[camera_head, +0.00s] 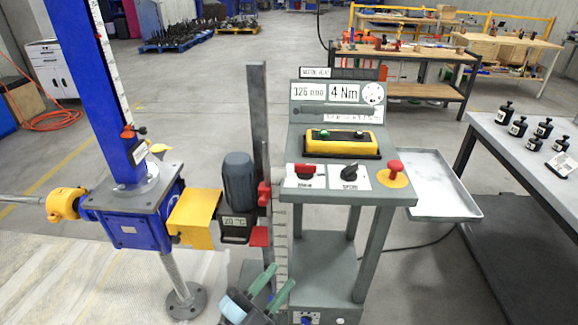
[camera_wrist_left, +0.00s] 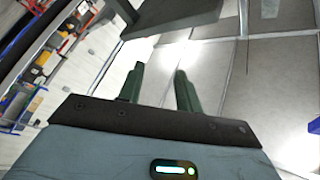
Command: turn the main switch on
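The control console (camera_head: 345,196) stands in the middle of the head view. On its sloped panel a red rotary switch (camera_head: 305,171) sits on a white plate at the left; the plate's lettering is too small to read surely. A black knob (camera_head: 350,173) is beside it, and a red mushroom button (camera_head: 394,168) on yellow is at the right. A small knob plate (camera_head: 305,318) shows low at the bottom edge. My left gripper (camera_head: 284,274) is low, below and left of the panel, touching no switch. Its green fingers stand apart and empty in the left wrist view (camera_wrist_left: 160,70). My right gripper is out of sight.
A blue screw jack (camera_head: 135,213) with a yellow guard (camera_head: 194,220) and a grey motor (camera_head: 238,185) stands left of the console. A vertical post (camera_head: 257,120) rises beside the panel. A grey tray (camera_head: 430,190) and a table with black weights (camera_head: 517,126) are at the right.

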